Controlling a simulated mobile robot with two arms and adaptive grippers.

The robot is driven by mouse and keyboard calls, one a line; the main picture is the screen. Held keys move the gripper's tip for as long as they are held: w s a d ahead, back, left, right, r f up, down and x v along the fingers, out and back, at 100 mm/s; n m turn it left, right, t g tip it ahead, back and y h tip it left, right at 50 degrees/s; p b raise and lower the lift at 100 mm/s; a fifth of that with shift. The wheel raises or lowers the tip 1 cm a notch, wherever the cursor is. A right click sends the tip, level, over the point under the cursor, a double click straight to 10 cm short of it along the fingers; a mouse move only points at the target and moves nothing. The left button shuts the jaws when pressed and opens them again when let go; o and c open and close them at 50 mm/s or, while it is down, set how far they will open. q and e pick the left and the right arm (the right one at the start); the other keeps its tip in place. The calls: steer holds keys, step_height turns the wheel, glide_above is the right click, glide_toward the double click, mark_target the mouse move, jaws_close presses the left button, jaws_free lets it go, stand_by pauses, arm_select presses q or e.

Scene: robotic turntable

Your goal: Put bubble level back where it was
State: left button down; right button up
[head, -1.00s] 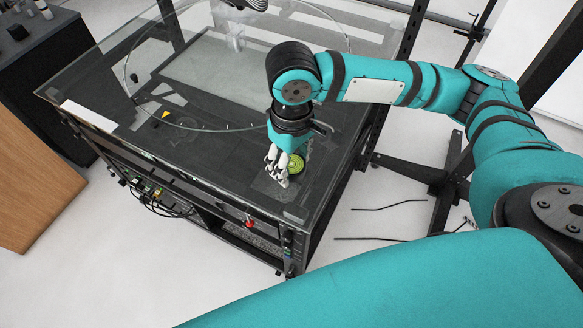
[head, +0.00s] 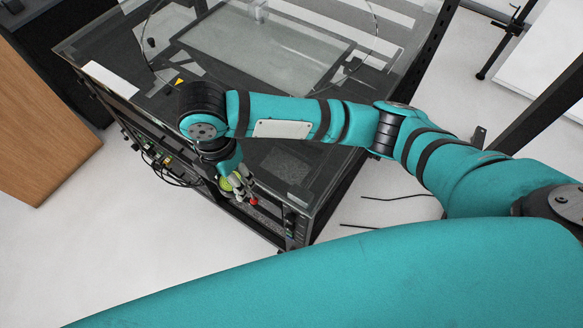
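The bubble level (head: 227,184) is a small yellow-green round thing. It shows at the fingers of my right gripper (head: 241,191), at the front edge of the black turntable cabinet (head: 293,160). The gripper points down and its pale fingers appear closed on the level, partly covering it. I cannot tell how high the level is above the surface or whether it hangs just past the edge. My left gripper is not in view.
A red knob (head: 254,202) on the cabinet's front lies close beside the gripper's fingers. Cables (head: 165,170) hang from the front left. The glass top (head: 262,55) is behind my forearm. The cabinet's right front corner is clear.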

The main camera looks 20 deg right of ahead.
steer(key=p, duration=0.3)
glide_above(292, 175)
steer(key=shift+f, duration=0.65)
step_height(292, 175, down, 3)
steer(key=shift+f, duration=0.2)
steer(key=shift+f, duration=0.1)
steer(key=o, duration=1.3)
step_height(292, 175, up, 12)
steer(key=shift+b, duration=0.4)
